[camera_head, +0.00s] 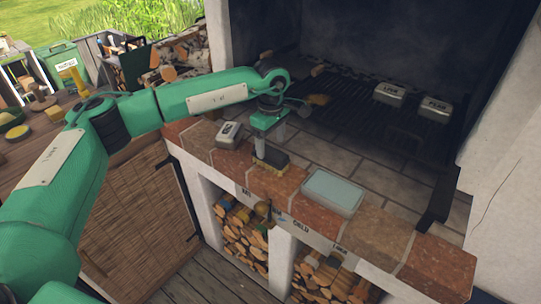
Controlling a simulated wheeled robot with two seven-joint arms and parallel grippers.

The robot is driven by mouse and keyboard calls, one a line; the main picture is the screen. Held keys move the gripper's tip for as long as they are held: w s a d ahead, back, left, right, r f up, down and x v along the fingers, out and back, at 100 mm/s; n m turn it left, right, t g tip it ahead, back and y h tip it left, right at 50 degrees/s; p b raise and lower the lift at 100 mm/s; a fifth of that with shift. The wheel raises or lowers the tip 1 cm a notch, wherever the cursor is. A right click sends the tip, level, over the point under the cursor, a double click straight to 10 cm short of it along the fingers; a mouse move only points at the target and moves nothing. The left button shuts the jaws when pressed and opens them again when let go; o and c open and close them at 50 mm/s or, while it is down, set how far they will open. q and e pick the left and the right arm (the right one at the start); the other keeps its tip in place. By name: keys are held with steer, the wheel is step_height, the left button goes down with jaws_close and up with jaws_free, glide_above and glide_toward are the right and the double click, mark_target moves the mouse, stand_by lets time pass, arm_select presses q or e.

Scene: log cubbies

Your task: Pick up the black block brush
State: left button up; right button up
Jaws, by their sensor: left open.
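The black block brush (272,156) lies on the brick ledge in front of the grill, its dark top up and pale bristles showing along its lower front edge. My left gripper (270,144) hangs over it, pointing down, with its pale fingers apart. The fingertips are close to the brush, one at its left end and one near its back edge. I cannot tell whether they touch it. My right gripper is not in view.
A small metal tin (229,135) sits left of the brush, and a pale blue tray (333,191) lies to its right. Two metal boxes (389,93) stand on the grill at the back right. Log cubbies (236,228) are below the ledge.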

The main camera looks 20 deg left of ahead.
mark_target(270, 150)
arm_select(q)
steer(key=shift+s+f+p, duration=0.25)
steer(key=shift+f+p, duration=0.15)
steer(key=shift+f, duration=1.45)
steer(key=c, duration=1.1)
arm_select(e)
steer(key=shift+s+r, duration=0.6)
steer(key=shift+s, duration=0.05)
arm_select(q)
steer(key=shift+r, duration=0.15)
